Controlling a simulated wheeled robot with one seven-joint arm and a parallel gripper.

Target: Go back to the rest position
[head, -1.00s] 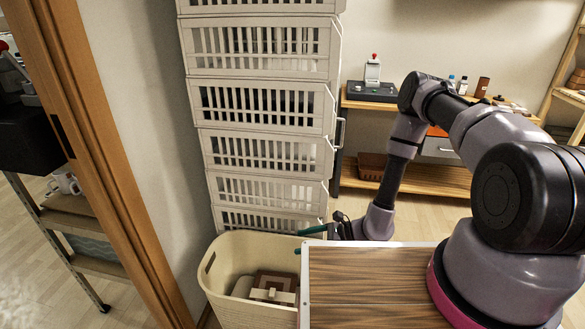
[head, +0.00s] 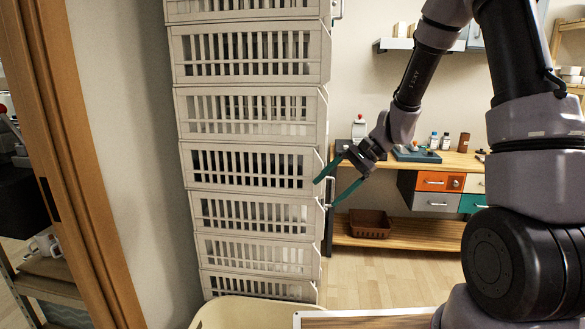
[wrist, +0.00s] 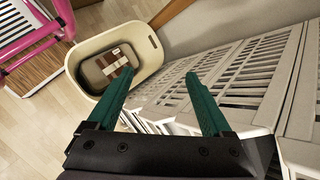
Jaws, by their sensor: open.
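My gripper (head: 325,191) is open, with its two green fingers apart. In the head view it is raised in front of the right edge of the stacked white slatted crates (head: 248,166). In the wrist view my gripper (wrist: 156,76) has nothing between its fingers. Beyond the fingertips, below, is a cream basket (wrist: 85,48) with brown and white items (wrist: 112,62) inside. In the head view only the rim of the basket (head: 250,306) shows at the bottom edge.
A wooden workbench (head: 455,161) with bottles and coloured drawers stands at the back right. A brown basket (head: 369,224) sits on its lower shelf. A wooden door frame (head: 75,170) is at the left. Floor (head: 375,283) is clear before the bench.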

